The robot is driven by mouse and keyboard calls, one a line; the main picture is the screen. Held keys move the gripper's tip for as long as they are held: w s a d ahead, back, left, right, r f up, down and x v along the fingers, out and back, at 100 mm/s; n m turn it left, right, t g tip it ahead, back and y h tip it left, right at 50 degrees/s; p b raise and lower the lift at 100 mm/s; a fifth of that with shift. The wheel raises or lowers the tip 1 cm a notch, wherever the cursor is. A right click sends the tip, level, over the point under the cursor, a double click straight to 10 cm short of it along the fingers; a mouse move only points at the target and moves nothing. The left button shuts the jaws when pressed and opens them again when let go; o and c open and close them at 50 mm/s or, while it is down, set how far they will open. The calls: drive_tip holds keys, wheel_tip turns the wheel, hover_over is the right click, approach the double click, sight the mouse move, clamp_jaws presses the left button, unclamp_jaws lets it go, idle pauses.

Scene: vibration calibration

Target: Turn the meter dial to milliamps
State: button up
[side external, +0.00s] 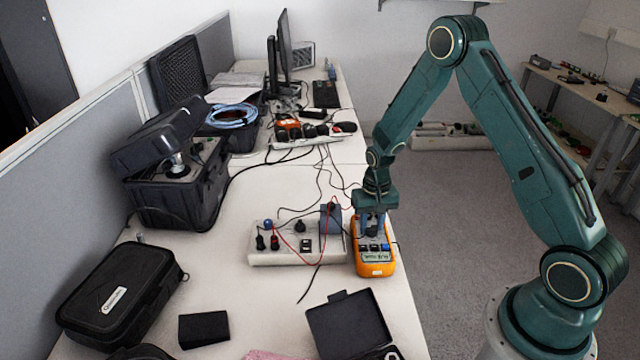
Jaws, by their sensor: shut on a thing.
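An orange handheld meter (376,268) lies on the white table near its right edge. Its display and blue buttons face up at the near end. My gripper (372,229) points straight down over the far part of the meter. Its fingers are shut on the meter dial, which is dark and mostly hidden between them. The dial's markings and setting are too small to read.
A white socket panel (290,257) with black plugs and red and black leads stands left of the meter. An open black box (349,325) lies nearby. A black case (122,293) and an open equipment case (178,190) stand at the left.

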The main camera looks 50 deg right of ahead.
sight(372, 226)
drive_tip(key=o, duration=1)
drive_tip(key=shift+r, duration=0.1)
drive_tip(key=shift+r, duration=6.85)
drive_tip(key=shift+r, duration=0.1)
